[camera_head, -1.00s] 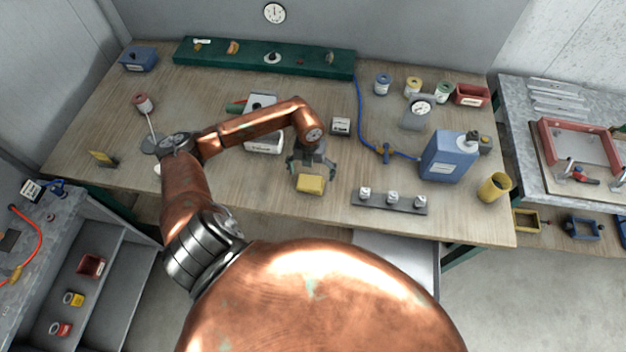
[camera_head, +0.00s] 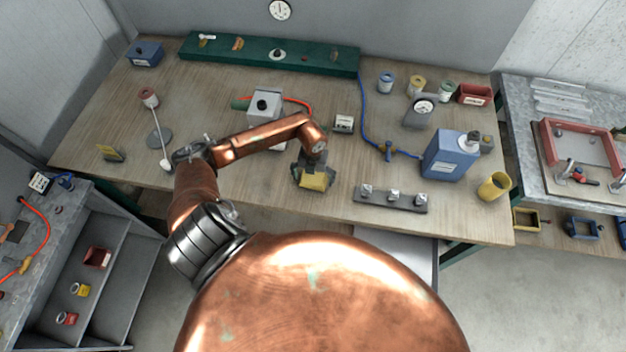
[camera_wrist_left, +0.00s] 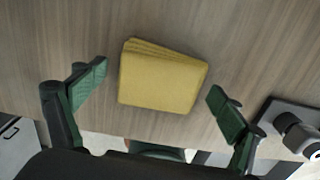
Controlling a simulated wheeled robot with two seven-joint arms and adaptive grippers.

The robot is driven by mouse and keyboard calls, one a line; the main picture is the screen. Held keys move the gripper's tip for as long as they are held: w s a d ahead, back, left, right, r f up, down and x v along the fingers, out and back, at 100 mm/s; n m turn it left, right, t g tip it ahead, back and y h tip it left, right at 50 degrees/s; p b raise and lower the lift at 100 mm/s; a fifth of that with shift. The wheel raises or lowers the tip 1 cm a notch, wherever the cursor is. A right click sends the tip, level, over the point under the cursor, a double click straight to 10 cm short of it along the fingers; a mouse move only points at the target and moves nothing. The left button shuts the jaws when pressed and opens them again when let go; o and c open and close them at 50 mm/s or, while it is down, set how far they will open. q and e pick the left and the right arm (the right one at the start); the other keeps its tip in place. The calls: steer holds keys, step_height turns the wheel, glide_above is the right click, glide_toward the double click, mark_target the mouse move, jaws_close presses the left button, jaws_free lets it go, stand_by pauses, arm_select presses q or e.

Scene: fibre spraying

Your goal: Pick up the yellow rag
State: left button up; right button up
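The yellow rag (camera_head: 314,181) is a folded flat bundle on the wooden bench near its front edge. It also shows in the left wrist view (camera_wrist_left: 160,80), lying between and beyond my fingertips. My left gripper (camera_head: 312,172) is directly above the rag and hides part of it in the head view. In the left wrist view my left gripper (camera_wrist_left: 158,95) is open, one green-padded finger on each side of the rag with gaps to both. My right gripper is out of view.
A grey metal strip with several knobs (camera_head: 391,200) lies right of the rag. A blue can (camera_head: 446,158) and a yellow cup (camera_head: 494,186) stand farther right. A grey box (camera_head: 265,104) is behind my left arm. The bench around the rag is clear.

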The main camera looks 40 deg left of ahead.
arm_select(q)
steer(key=c, duration=1.1)
steer(key=shift+r, duration=0.1)
